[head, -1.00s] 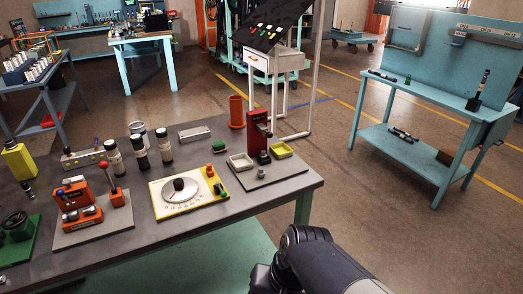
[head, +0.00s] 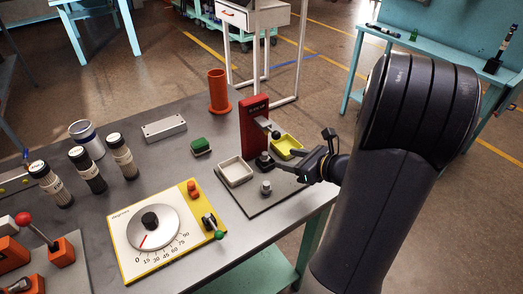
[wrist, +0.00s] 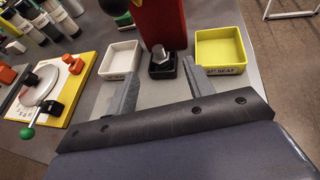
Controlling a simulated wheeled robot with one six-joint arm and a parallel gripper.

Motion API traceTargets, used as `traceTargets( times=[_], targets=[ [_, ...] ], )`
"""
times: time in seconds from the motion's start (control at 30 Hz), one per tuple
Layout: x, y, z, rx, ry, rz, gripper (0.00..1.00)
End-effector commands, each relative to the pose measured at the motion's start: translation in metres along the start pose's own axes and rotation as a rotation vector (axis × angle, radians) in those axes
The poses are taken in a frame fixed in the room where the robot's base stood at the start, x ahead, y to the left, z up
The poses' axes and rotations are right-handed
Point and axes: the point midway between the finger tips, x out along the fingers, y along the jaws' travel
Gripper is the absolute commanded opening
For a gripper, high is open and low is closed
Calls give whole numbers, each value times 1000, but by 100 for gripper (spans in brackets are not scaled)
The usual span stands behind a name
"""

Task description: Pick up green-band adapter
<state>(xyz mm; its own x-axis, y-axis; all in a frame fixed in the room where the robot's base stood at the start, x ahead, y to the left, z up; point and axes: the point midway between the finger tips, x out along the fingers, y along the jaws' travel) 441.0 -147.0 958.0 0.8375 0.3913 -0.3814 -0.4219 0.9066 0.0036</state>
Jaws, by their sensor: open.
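I cannot make out a green band on any fitting, so I cannot tell which is the green-band adapter. A metal hex fitting (wrist: 159,53) sits in a black block (wrist: 161,70) at the foot of the red post (head: 254,127). Another small silver fitting (head: 266,187) stands on the grey plate nearer the front. My gripper (head: 281,157) is open and empty, reaching in from the right over the plate. In the wrist view its fingers (wrist: 160,78) point at the black block, which shows between them. I cannot tell its height above the plate.
A white tray (head: 236,181) and a yellow tray (head: 299,144) flank the post. A dial board (head: 134,263) with a green-knobbed lever stands left. A green-topped block (head: 201,146), an orange cup (head: 219,105) and several banded cylinders stand farther back.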

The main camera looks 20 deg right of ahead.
Motion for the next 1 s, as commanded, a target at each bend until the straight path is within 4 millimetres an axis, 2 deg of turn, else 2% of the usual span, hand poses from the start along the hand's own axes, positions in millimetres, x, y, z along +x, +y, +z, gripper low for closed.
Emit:
traceTargets(
  times=[0.2, 0.53, 0.8, 1.0],
  targets=[
    [33, 2, -1, -1, 2, 6, 50],
    [61, 2, -1, -1, 2, 6, 50],
    [98, 3, -2, -5, 2, 6, 50],
    [103, 2, -3, -3, 3, 3, 50]
  ],
)
